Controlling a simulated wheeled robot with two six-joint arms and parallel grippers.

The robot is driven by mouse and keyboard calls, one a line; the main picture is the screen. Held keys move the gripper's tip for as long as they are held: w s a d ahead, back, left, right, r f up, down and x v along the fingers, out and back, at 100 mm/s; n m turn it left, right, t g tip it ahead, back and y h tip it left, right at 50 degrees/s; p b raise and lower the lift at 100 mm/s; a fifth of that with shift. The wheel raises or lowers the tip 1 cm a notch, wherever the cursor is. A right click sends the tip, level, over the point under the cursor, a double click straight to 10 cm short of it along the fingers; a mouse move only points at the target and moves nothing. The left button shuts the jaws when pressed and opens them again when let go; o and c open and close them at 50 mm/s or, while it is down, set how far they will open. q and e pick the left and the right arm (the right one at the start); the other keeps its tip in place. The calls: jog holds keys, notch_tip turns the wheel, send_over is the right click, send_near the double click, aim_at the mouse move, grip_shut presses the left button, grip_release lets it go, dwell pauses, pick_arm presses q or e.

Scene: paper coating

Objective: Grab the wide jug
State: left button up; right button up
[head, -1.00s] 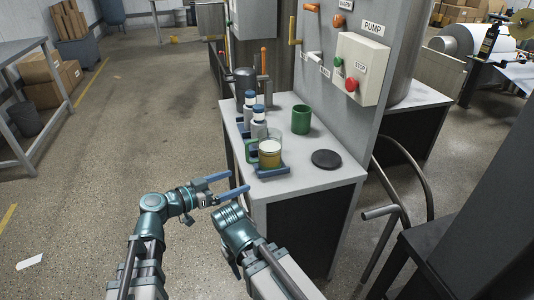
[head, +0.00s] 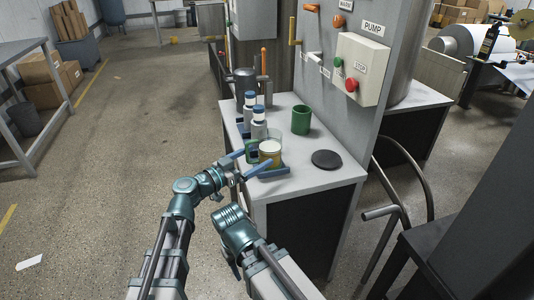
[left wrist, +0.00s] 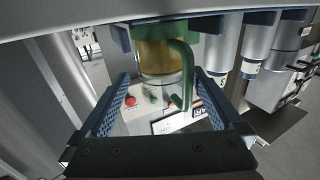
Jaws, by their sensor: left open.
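The wide jug (head: 270,148) is a clear glass vessel with amber liquid and a green handle (left wrist: 184,75). It stands upright on a blue base at the near-left part of the grey counter (head: 310,182). My left gripper (head: 257,157) is open at the counter's left edge, its blue fingers pointing at the jug. In the left wrist view the jug (left wrist: 157,58) appears upside down, centred between the open fingers at their tip end. I cannot tell whether either finger touches it. My right arm shows at the bottom, but its gripper jaws are not visible.
Grey bottles with blue caps (head: 259,124) stand just behind the jug. A green cup (head: 301,120) and a black disc (head: 326,159) are on the counter to the right. A control box (head: 359,69) with a red button is on the panel above.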

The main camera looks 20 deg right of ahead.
aim_at(261, 156)
pick_arm(q)
jog(key=shift+w+d, duration=0.1)
jog(key=shift+d, duration=0.1)
jog(key=shift+w+d+f, duration=0.2)
jog(key=x, duration=0.3)
jog(key=b+x, duration=0.1)
jog(key=shift+w+d+f, duration=0.2)
jog(key=shift+f, duration=0.15)
jog(key=shift+c, duration=0.2)
jog(key=c, duration=1.3)
jog(key=shift+o, duration=0.2)
jog(key=shift+r, duration=0.1)
notch_tip(261, 156, up, 10)
jog(key=p, duration=1)
